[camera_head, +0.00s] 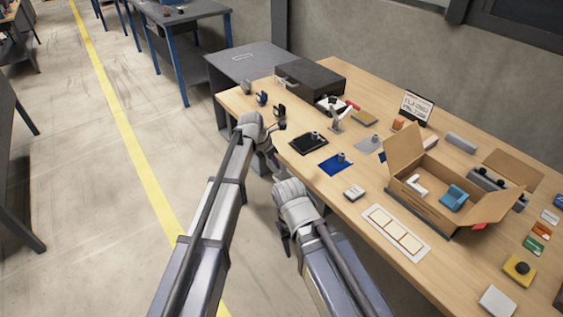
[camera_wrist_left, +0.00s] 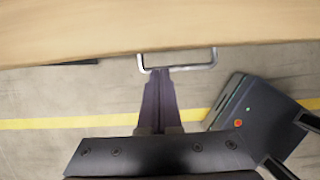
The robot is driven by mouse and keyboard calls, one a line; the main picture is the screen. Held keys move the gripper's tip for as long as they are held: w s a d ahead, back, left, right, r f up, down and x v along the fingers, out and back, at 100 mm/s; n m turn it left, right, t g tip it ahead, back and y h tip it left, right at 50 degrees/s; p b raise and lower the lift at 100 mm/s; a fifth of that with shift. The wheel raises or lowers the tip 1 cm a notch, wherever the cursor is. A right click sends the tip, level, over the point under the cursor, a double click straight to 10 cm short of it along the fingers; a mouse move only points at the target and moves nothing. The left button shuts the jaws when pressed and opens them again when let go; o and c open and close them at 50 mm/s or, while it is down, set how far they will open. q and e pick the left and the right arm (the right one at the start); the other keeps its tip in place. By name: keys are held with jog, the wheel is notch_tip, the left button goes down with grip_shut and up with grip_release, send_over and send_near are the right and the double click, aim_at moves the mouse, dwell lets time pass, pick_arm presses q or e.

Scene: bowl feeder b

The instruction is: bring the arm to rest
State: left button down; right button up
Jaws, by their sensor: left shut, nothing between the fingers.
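My left gripper (camera_head: 271,160) is at the table's front edge in the head view, partly hidden by its own wrist. In the left wrist view its fingers (camera_wrist_left: 160,76) are together with nothing between them. The fingertips are right by a pale metal handle (camera_wrist_left: 178,67) at the wooden edge; I cannot tell whether they touch it. My right gripper (camera_head: 284,243) hangs low in front of the table, mostly hidden by its wrist, and its jaw state does not show.
The wooden table (camera_head: 345,224) carries an open cardboard box (camera_head: 425,205), a blue mat (camera_head: 331,168), a black tray (camera_head: 302,147), a dark drawer box (camera_head: 310,82) and several small parts. Open floor with a yellow line (camera_head: 125,130) lies to the left.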

pick_arm(q)
jog(key=shift+a+r, duration=0.1)
jog(key=shift+r, duration=0.15)
jog(key=s+a+f+m+g+y, duration=0.1)
jog(key=s+a+m+y, duration=0.1)
jog(key=s+a+m, duration=0.9)
jog(key=s+a+f+m+g+y, duration=0.15)
jog(key=s+a+m, duration=0.45)
jog(key=s+m, duration=0.8)
jog(key=s+d+r+m+y+p, duration=0.1)
jog(key=s+d+r+m+p, duration=0.2)
jog(key=s+d+r+p, duration=0.4)
jog(key=d+r, duration=0.1)
jog(key=d, duration=0.2)
jog(key=shift+d+m, duration=0.2)
jog(key=shift+m, duration=0.1)
